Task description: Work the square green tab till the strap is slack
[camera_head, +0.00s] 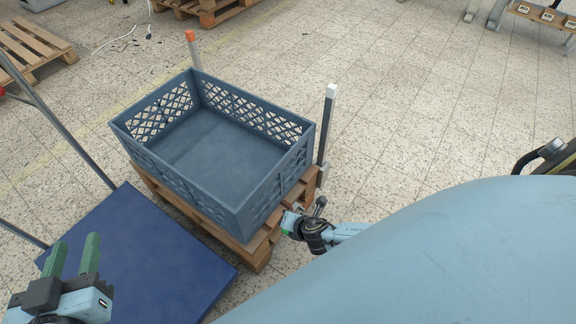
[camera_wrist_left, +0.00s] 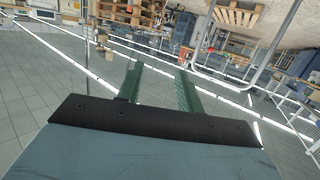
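No strap can be made out in either view. A small green patch (camera_head: 286,232) shows beside the pallet's near right corner in the head view. I cannot tell whether it is the square green tab or a finger of my right gripper. My right gripper (camera_head: 291,224) is at that corner, small and partly hidden, and its finger opening cannot be seen. My left gripper (camera_head: 78,243) is at the lower left, its two green fingers apart with nothing between them. It also shows open and empty in the left wrist view (camera_wrist_left: 160,70).
An empty blue-grey crate (camera_head: 228,88) sits on a wooden pallet (camera_head: 262,240) with upright posts (camera_head: 327,125) beside it. A blue platform (camera_head: 150,265) with metal rails lies left of the pallet.

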